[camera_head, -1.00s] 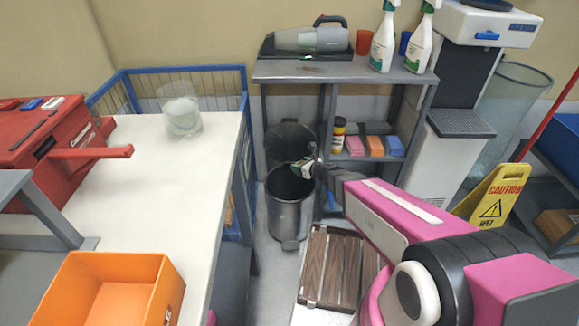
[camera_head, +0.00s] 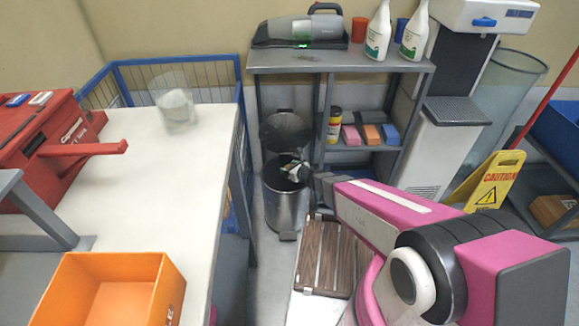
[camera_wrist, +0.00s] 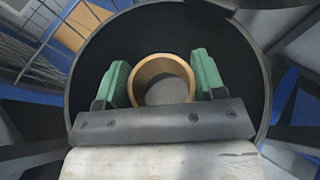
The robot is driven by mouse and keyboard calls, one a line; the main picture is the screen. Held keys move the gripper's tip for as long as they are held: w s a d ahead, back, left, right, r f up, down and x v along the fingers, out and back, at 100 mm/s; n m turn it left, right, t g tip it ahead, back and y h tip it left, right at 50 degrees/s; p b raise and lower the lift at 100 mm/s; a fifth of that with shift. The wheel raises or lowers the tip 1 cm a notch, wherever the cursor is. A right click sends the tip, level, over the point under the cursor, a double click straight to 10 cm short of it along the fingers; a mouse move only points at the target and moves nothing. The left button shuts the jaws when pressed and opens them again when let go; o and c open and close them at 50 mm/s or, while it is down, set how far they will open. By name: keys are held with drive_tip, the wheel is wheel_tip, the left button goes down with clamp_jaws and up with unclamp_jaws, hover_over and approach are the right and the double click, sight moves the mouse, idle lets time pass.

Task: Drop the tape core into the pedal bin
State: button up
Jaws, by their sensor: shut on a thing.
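The tape core is a tan cardboard ring (camera_wrist: 163,60) held between the two green fingers of my gripper (camera_wrist: 162,82) in the wrist view. Behind it the dark inside of the pedal bin (camera_wrist: 232,50) fills most of that view. In the head view the pedal bin (camera_head: 287,208) is a grey metal cylinder on the floor with its dark lid (camera_head: 286,131) raised at the back. My gripper (camera_head: 293,171) is over the bin's mouth. The tape core is too small to make out clearly in the head view.
A grey shelf (camera_head: 340,58) with spray bottles and a handheld vacuum stands behind the bin. A white table (camera_head: 150,190) with an orange box (camera_head: 112,290) is at the left. A slatted wooden piece (camera_head: 326,258) lies in front right. A yellow caution sign (camera_head: 492,180) stands right.

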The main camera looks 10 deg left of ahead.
drive_tip(key=shift+f, duration=0.1)
drive_tip(key=o, duration=1)
drive_tip(key=shift+c, duration=0.2)
drive_tip(key=v, duration=1.1)
drive_tip(key=shift+a+f, duration=0.1)
